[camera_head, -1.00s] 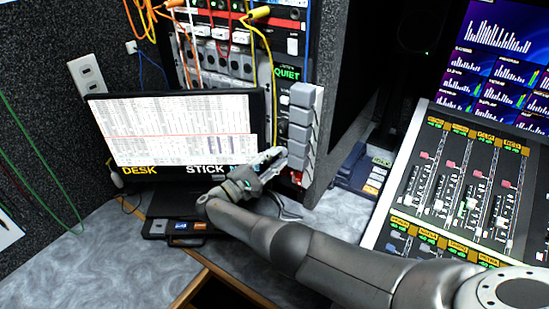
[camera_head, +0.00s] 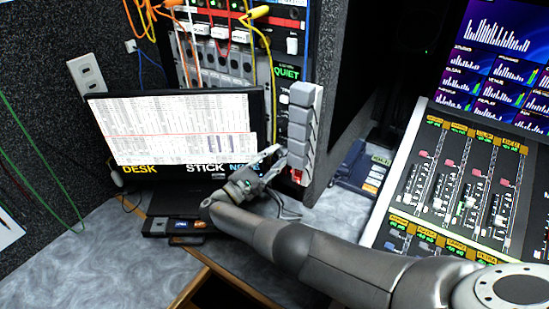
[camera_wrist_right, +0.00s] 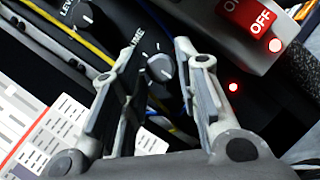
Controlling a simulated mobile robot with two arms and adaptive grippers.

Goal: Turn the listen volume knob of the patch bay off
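The patch bay rack (camera_head: 222,66) stands behind the monitor in the head view, with cables plugged in at its top. In the right wrist view a small grey knob (camera_wrist_right: 160,67) sits on a black panel, beside a partly covered label ending in "UME". My right gripper (camera_head: 279,157) is at the lower right of the rack, beside the grey switch strip. In the wrist view its fingers (camera_wrist_right: 157,48) are open, one on each side of the knob, with gaps visible. The knob cannot be made out in the head view. My left gripper is not in view.
Another knob (camera_wrist_right: 85,14), marked "LEVEL", is at the upper left. A red switch (camera_wrist_right: 250,22) reading OFF is close to the right finger. The monitor (camera_head: 180,130) stands left of the gripper, the mixing console (camera_head: 460,190) right.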

